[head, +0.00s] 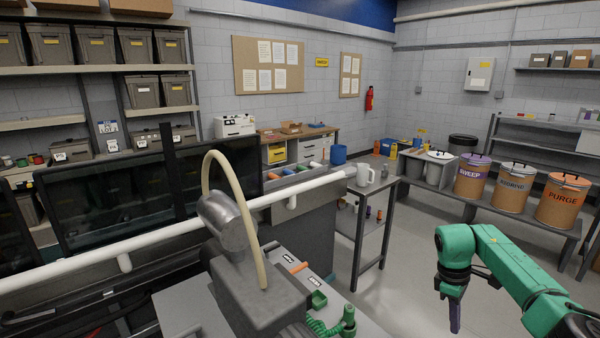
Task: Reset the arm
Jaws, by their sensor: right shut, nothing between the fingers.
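My right arm, green with dark joints, comes in from the lower right. Its gripper (454,314) points down over the open floor, its dark fingers together and holding nothing. It is apart from the benches and drums. My left gripper is not in view. Three drums stand in a row on a grey bench at the right: SWEEP (472,180) with a purple rim, a drum (511,190) with a blue rim and a partly readable label, and PURGE (561,205) with an orange rim. All three have lids on.
A machine with a metal cylinder (228,222) and a curved hose stands in front. A white rail (240,207) crosses from the left. Grey floor (405,262) is clear between this table and the drum bench (533,221).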

